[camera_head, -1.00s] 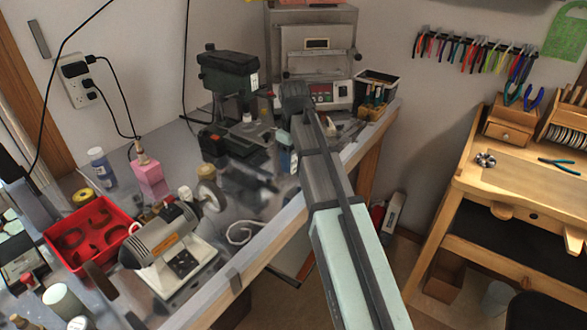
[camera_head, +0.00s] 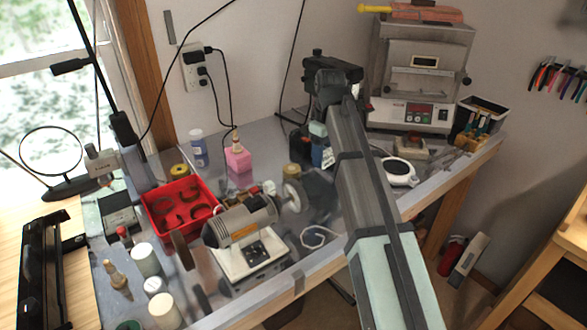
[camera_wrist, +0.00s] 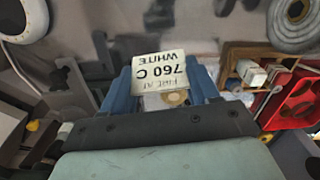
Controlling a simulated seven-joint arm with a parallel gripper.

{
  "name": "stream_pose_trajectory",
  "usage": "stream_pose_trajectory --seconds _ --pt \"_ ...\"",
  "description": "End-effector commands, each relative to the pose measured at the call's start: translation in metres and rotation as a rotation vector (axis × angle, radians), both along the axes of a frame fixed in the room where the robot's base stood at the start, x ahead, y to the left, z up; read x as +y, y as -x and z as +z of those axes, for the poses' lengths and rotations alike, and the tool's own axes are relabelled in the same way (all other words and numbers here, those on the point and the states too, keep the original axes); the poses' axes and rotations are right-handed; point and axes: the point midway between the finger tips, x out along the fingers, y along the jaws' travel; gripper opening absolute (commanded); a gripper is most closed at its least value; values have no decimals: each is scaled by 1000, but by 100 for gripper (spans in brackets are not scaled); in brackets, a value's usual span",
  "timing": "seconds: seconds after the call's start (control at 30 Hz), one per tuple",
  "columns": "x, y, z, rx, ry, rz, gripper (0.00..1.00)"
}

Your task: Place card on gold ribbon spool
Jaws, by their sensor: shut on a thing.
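My gripper (camera_head: 322,154) is shut on a small white card (camera_wrist: 160,72); the card also shows in the head view (camera_head: 328,158). The card reads "FIRE AT 760 C WHITE", upside down in the wrist view, and sits between the two blue fingers. A gold spool-like cylinder (camera_head: 291,173) stands on the bench just left of my gripper, behind the grinder. A tan round top with a hole, seemingly the same spool (camera_wrist: 175,98), shows between the fingers past the card's edge, partly hidden. The card is apart from it.
A bench grinder (camera_head: 240,232) stands in front of the spool. A red tray (camera_head: 150,222), a yellow roll (camera_head: 180,170) and a pink block (camera_head: 238,160) are to the left. A kiln (camera_head: 415,75) and a white round stand (camera_head: 398,172) are to the right.

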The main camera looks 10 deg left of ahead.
Motion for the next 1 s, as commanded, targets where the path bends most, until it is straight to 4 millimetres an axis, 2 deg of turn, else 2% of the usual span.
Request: stream_pose_trajectory --seconds 0.03,0.1,0.2,0.3,0.4,0.5,0.73,0.87,1.0 --pt "21 -7 3 1 0 25 32" --pt "44 -13 6 3 1 52 32" --pt "77 -25 11 3 2 73 32" --pt "99 -42 17 2 2 59 32" --pt "105 -60 23 -2 1 11 32" --pt "109 -70 26 -7 -2 -54 32" --pt "107 -67 22 -11 -3 -145 32" --pt "107 -67 10 -11 -2 -152 32" --pt "107 -66 -12 -9 -2 -152 32"
